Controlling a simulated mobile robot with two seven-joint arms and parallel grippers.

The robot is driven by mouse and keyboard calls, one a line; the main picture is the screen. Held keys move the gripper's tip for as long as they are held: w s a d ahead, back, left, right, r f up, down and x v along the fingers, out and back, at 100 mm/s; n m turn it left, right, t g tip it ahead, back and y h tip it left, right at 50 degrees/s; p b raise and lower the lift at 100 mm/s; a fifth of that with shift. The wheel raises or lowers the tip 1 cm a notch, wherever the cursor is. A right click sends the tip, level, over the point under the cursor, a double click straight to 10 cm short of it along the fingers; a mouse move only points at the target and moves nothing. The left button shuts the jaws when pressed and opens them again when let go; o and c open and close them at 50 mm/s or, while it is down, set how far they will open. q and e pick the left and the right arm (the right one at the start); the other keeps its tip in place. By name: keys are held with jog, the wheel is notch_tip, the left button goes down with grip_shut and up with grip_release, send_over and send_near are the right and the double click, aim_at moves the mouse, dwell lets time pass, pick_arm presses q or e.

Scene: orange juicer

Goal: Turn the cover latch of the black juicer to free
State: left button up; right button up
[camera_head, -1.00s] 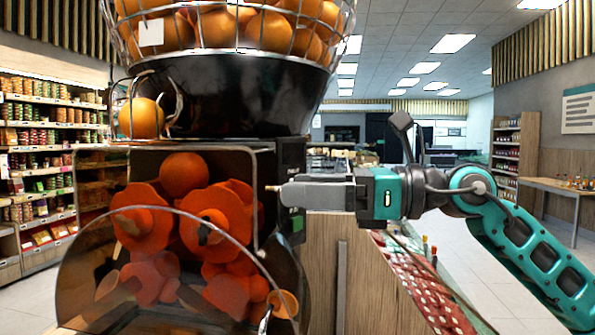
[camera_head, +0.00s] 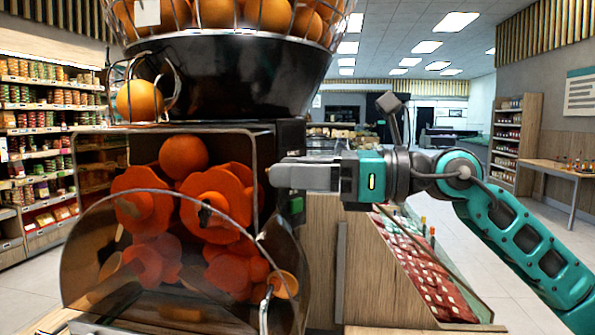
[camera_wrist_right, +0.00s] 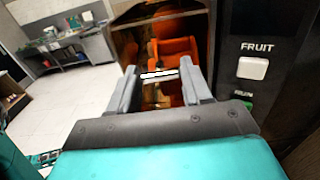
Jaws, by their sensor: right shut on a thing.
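The black juicer (camera_head: 228,85) stands at the left of the head view, with orange pressing drums (camera_head: 215,205) behind its clear front cover (camera_head: 95,245). My right gripper (camera_head: 274,174) reaches in from the right, its fingertips at the cover's right edge. In the right wrist view, its two grey fingers (camera_wrist_right: 166,92) have a small white piece, the cover latch (camera_wrist_right: 158,75), between them. The fingers are shut on it. In the head view the fingers hide the latch, and its exact angle cannot be told. My left gripper is not in view.
A wire basket of oranges (camera_head: 270,15) tops the juicer. In the wrist view, a white button (camera_wrist_right: 252,68) under the word FRUIT and a green one (camera_wrist_right: 248,106) sit right of the fingers. A wooden counter with a red display (camera_head: 420,265) stands below my right arm.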

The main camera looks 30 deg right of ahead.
jog(key=shift+c, duration=1)
pick_arm(q)
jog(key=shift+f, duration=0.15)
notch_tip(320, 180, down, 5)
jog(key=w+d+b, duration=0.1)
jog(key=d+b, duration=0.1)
jog(key=b, duration=0.7)
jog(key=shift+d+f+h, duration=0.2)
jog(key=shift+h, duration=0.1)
pick_arm(e)
jog(key=shift+n, duration=9)
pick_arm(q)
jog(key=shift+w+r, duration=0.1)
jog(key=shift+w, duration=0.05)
